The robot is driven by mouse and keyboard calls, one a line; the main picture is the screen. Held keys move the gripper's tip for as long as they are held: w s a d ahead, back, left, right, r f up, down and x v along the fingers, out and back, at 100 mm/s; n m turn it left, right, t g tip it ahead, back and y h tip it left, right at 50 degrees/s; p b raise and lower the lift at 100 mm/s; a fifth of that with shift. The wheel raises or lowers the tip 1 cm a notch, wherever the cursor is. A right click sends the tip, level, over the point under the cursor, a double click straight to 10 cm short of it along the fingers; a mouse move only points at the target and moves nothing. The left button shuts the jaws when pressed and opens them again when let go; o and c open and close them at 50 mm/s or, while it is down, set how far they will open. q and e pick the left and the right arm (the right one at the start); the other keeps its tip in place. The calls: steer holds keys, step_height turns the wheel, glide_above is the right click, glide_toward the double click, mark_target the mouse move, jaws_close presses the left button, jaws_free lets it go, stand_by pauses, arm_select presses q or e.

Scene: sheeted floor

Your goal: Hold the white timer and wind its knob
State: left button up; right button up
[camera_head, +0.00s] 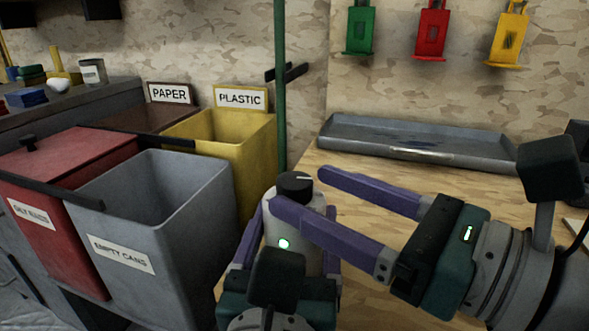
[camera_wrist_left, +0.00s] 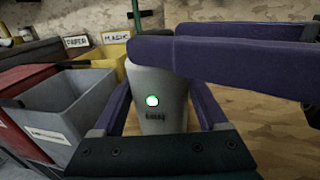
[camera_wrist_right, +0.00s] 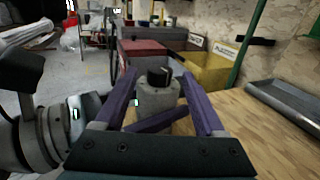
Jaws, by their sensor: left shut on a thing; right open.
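The white timer (camera_head: 296,226) is a pale upright cylinder with a black knob (camera_head: 295,185) on top and a lit green spot on its side. It also shows in the left wrist view (camera_wrist_left: 160,92) and, with its knob, in the right wrist view (camera_wrist_right: 157,98). My left gripper (camera_head: 291,232) is shut around the timer's body, one purple finger on each side. My right gripper (camera_head: 297,187) is open, its two purple fingers spread at knob height, one in front of the knob and one behind it. In the left wrist view a right finger hides the knob.
A wooden bench (camera_head: 480,205) holds a long grey metal tray (camera_head: 420,148) at the back. To the left stand a red bin (camera_head: 60,170), a grey empty-cans bin (camera_head: 180,225) and a yellow plastic bin (camera_head: 255,165). A green pole (camera_head: 281,80) rises behind the timer.

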mark_target(308, 192)
steer(key=shift+x, duration=1.7)
steer(key=shift+c, duration=0.2)
jaws_close()
